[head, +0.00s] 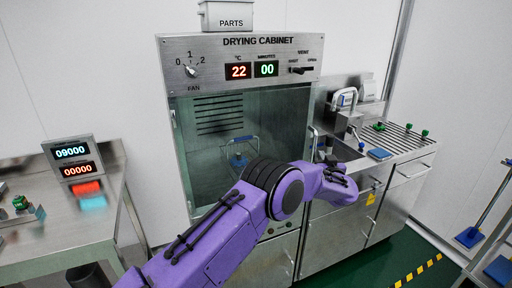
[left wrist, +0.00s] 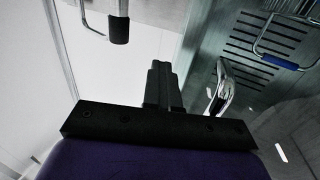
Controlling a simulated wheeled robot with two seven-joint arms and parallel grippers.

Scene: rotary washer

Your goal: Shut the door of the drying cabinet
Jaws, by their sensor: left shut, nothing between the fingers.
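The drying cabinet (head: 240,45) stands in the middle of the head view. Its slotted back wall and a blue-handled item (head: 240,160) show inside. I cannot make out clearly where the glass door stands or how far it is open. A curved metal handle (left wrist: 222,88) shows in the left wrist view, just right of my left gripper (left wrist: 165,85) and apart from its fingers. The fingers are shut and empty. In the head view my left arm crosses the cabinet's lower front, and its gripper end (head: 338,175) is by the cabinet's right side. The right gripper is out of view.
A sink unit with a tap (head: 345,97) and a ribbed drainer (head: 408,138) adjoins the cabinet on the right. A metal bench (head: 85,225) with a display (head: 72,160) stands at left. A PARTS box (head: 228,16) sits on top.

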